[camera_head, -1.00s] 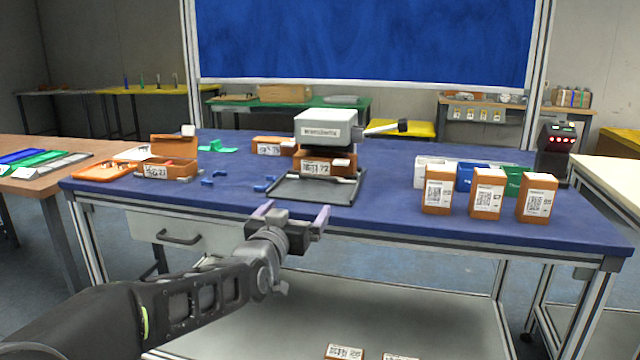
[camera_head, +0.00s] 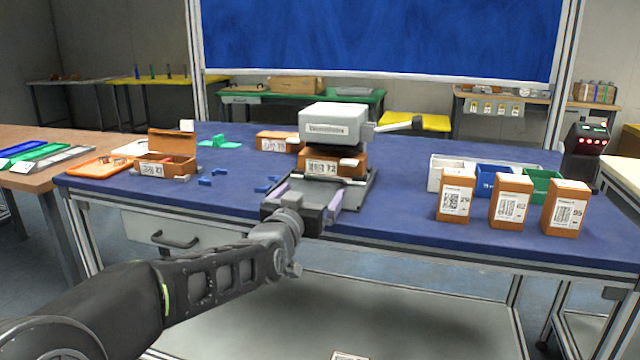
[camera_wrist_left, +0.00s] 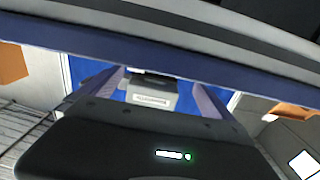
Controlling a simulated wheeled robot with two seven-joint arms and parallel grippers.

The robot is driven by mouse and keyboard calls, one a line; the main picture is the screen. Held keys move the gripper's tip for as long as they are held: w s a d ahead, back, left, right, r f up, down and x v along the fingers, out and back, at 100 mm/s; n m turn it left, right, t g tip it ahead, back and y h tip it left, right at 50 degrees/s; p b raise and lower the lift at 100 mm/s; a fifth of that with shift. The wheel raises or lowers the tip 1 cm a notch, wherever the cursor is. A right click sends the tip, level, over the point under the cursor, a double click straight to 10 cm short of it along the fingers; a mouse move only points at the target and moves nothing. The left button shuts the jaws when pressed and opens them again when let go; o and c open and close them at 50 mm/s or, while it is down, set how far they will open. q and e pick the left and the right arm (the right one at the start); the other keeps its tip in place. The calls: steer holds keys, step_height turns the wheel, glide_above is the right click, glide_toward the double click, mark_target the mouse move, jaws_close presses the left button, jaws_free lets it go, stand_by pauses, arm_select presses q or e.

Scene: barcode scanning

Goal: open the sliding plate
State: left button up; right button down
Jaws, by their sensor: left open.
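The sliding plate (camera_head: 356,194) is a flat dark grey plate at the foot of a press-like device with a white-grey head (camera_head: 334,122) and a side lever (camera_head: 400,126). An orange-brown labelled box (camera_head: 333,163) sits under the head, above the plate. My left gripper (camera_head: 308,199) is open, with its purple fingers spread at the plate's front edge. It hides the plate's front left part, and I cannot tell whether it touches the plate. In the left wrist view, the two fingers (camera_wrist_left: 158,92) flank the grey head between them, with nothing held. My right gripper is not in view.
Three upright labelled boxes (camera_head: 508,201) stand at the right, before white, blue and green bins (camera_head: 492,178). An open orange-brown box (camera_head: 166,155) and small blue parts (camera_head: 205,181) lie at the left. The blue table's front edge (camera_head: 440,238) runs below the gripper.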

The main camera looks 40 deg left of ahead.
mark_target(322, 180)
arm_select(q)
steer(key=x, duration=0.7)
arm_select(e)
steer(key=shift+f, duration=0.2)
arm_select(q)
steer(key=shift+c, duration=0.2)
